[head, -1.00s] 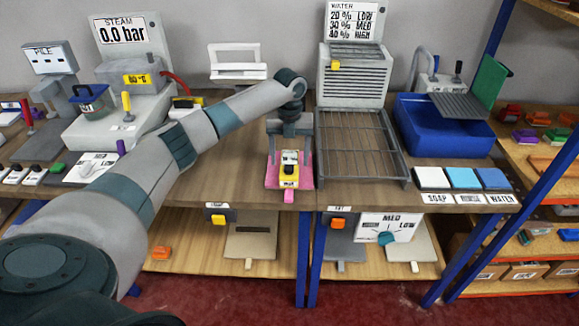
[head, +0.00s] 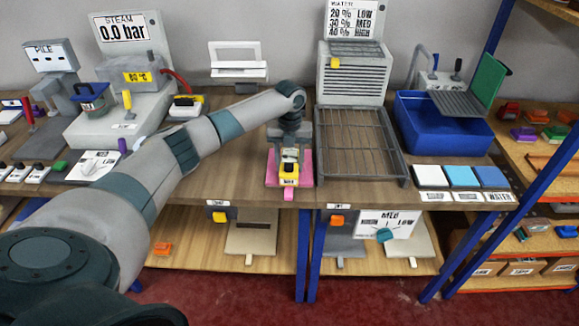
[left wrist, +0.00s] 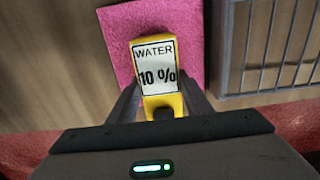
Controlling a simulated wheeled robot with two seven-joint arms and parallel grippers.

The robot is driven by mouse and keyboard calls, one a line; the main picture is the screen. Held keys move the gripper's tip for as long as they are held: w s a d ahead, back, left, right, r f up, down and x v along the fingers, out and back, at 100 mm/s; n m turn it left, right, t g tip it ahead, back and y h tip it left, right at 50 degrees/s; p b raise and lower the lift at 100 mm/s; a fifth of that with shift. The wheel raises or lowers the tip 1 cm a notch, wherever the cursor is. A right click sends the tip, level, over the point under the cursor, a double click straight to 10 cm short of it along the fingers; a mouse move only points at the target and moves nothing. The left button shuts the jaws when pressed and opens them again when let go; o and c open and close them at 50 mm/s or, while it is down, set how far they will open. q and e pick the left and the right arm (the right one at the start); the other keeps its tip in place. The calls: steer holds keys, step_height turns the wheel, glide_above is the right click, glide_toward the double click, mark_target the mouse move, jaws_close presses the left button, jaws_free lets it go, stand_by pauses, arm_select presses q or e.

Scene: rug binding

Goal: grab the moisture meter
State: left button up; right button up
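The moisture meter (head: 289,170) is a small yellow device on a pink rug piece (head: 272,179) at the bench's front edge. In the left wrist view the meter (left wrist: 160,98) shows a white screen reading "WATER 10 %", with the pink rug (left wrist: 119,42) under and around it. My left gripper (head: 290,150) is down over the meter. In the left wrist view its two fingers (left wrist: 161,84) stand on either side of the meter's near end, close to its sides. I cannot tell whether they touch it. My right gripper is not in view.
A wire rack (head: 360,145) stands just right of the rug, before a grey heater unit (head: 350,75). A blue tub (head: 440,130) is further right. Bare bench lies left of the rug.

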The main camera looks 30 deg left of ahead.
arm_select(q)
steer(key=shift+c, duration=0.5)
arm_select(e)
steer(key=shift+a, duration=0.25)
arm_select(q)
steer(key=shift+r, duration=0.1)
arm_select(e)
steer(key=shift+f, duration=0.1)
